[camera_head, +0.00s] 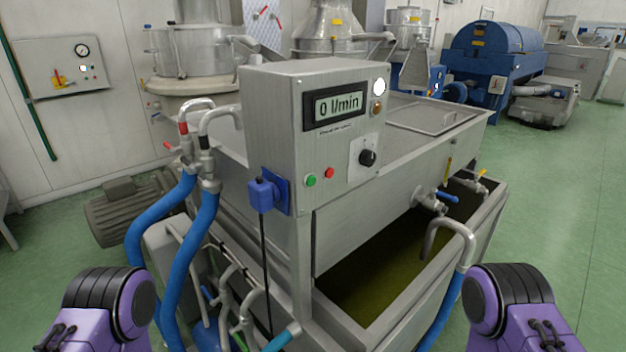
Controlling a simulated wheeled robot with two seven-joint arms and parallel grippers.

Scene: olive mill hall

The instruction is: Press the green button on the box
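A grey metal control box (285,125) stands on the near corner of a steel tank machine in the camera_head view. The small green button (311,180) sits low on its front face, left of a red button (329,172). Above them is a display (338,104) reading "0 l/min". A black knob (367,157) and a round white light (380,86) are to the right. My purple and black arms show at the lower left and lower right edges, both apart from the box. Neither gripper is in view.
A blue plug (264,194) with a black cable sticks out at the box's lower left. Blue hoses (173,225) rise left of the machine. An open basin (385,265) with dark green liquid and taps lies below right. Green floor (560,190) is clear at right.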

